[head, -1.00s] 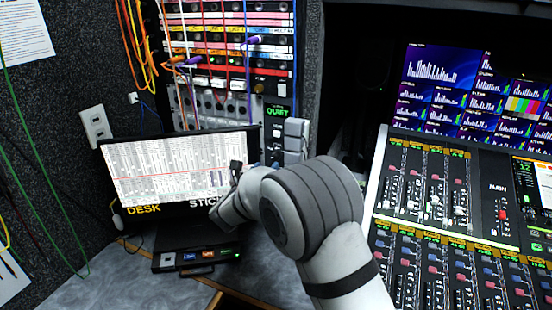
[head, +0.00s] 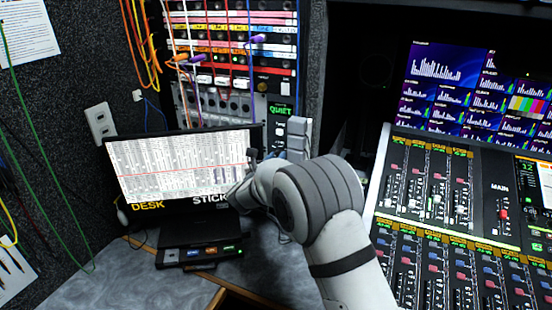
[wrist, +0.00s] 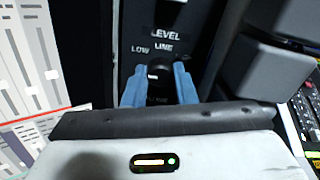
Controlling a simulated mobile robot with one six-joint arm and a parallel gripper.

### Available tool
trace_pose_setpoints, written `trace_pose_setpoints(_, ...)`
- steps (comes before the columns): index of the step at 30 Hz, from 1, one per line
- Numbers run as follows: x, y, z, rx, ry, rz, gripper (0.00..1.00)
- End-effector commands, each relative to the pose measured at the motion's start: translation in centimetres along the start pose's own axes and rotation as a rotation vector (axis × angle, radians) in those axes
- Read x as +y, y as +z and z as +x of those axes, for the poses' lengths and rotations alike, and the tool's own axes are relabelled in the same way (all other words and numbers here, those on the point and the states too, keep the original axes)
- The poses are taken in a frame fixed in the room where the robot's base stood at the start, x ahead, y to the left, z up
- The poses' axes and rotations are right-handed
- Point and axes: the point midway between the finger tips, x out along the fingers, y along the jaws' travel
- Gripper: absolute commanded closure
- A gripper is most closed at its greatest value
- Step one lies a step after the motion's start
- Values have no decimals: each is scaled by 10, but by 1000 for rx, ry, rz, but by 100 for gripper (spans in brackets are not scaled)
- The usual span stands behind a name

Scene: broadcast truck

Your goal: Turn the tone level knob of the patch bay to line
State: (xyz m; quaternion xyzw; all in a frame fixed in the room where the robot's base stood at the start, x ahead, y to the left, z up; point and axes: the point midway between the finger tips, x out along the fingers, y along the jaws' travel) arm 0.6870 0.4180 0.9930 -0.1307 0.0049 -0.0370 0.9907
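The tone level knob (wrist: 162,70) is a dark round knob on a dark panel (wrist: 181,18), seen in the wrist view. LEVEL is printed above it, with LOW at its upper left and LINE just above. A short white mark shows on the left part of the knob. My gripper (wrist: 160,72) has its two blue fingers apart, one at each side of the knob; whether they touch it I cannot tell. In the head view my gripper (head: 251,165) is at the right edge of the monitor, and the knob is hidden there behind my arm.
The monitor (head: 185,165) stands close left of my gripper. A grey stacked block (head: 297,138) is close on the right. The patch bay (head: 235,50) with its cables rises behind. A mixing desk (head: 440,220) fills the right side, and the counter (head: 120,275) is bare at front left.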

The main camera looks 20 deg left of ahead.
Motion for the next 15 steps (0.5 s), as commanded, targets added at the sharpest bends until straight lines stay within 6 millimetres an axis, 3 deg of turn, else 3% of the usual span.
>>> trace_pose_setpoints(7, 0, 0, 0, 0, 0, 0, 98)
trace_pose_setpoints(15, 0, -2, 1, -1, -1, -31, 98)
